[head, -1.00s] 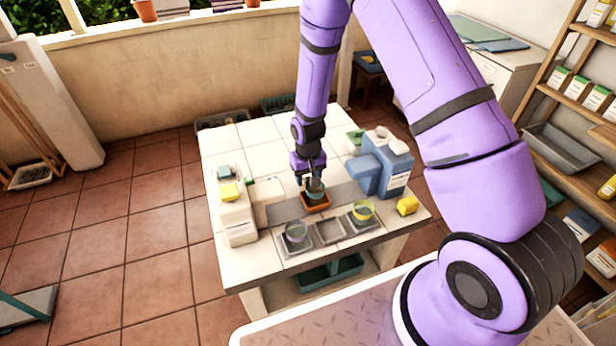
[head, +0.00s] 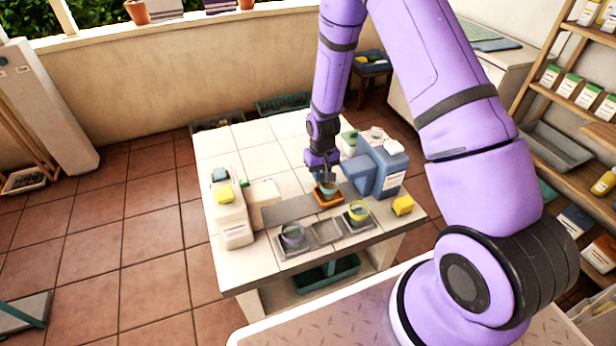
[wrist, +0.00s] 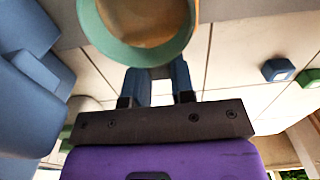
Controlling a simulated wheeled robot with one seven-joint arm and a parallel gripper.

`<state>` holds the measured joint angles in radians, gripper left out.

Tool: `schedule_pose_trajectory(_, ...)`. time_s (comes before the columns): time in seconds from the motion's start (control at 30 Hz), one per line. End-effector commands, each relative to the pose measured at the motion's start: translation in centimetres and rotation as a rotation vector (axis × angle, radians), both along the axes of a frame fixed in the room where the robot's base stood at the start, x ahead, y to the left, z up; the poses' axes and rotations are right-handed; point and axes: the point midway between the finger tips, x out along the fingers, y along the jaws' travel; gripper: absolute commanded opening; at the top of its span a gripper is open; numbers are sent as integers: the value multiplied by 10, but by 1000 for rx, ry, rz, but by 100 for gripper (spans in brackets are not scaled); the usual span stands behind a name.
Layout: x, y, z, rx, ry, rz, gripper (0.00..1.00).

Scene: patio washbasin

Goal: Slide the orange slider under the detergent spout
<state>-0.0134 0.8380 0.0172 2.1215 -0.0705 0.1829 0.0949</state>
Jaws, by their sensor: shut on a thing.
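The orange slider (head: 331,204) sits on the grey track (head: 290,217) across the white tiled table, with a teal-rimmed cup (head: 328,187) on it. My gripper (head: 326,174) reaches down at the slider's far side, shut on it; the cup hides the contact point. In the wrist view the cup (wrist: 140,57) covers the ends of my fingers (wrist: 160,88). The blue detergent dispenser (head: 391,181) stands just right of the slider, its spout block (head: 362,170) jutting left towards it. A small gap shows between slider and dispenser. The spout's opening is not visible.
A cream dispenser with a yellow block (head: 235,218) stands at the table's left. In front, a grey tray (head: 327,233) holds two round cups in its outer compartments. A yellow block (head: 403,205) lies at right. The tabletop behind the track is mostly clear.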

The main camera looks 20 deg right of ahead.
Motion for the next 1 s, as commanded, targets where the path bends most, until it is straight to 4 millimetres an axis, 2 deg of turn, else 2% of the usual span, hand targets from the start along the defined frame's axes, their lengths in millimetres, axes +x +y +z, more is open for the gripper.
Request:
schedule_pose_trajectory(0.1, 0, -15, 0, 0, 0, -2, 0)
schedule_pose_trajectory(0.2, 0, -19, 0, 0, -1, -1, 0)
schedule_pose_trajectory(0.5, 0, -20, 0, 0, -1, 1, 0)
schedule_pose_trajectory(0.53, 0, -20, 0, 0, -1, 1, 30)
schedule_pose_trajectory(0.6, 0, -20, 0, 0, -1, 1, 46)
schedule_pose_trajectory(0.63, 0, -20, 0, 0, -1, 1, 49)
schedule_pose_trajectory(1.0, 0, -20, 5, 0, -2, 1, 49)
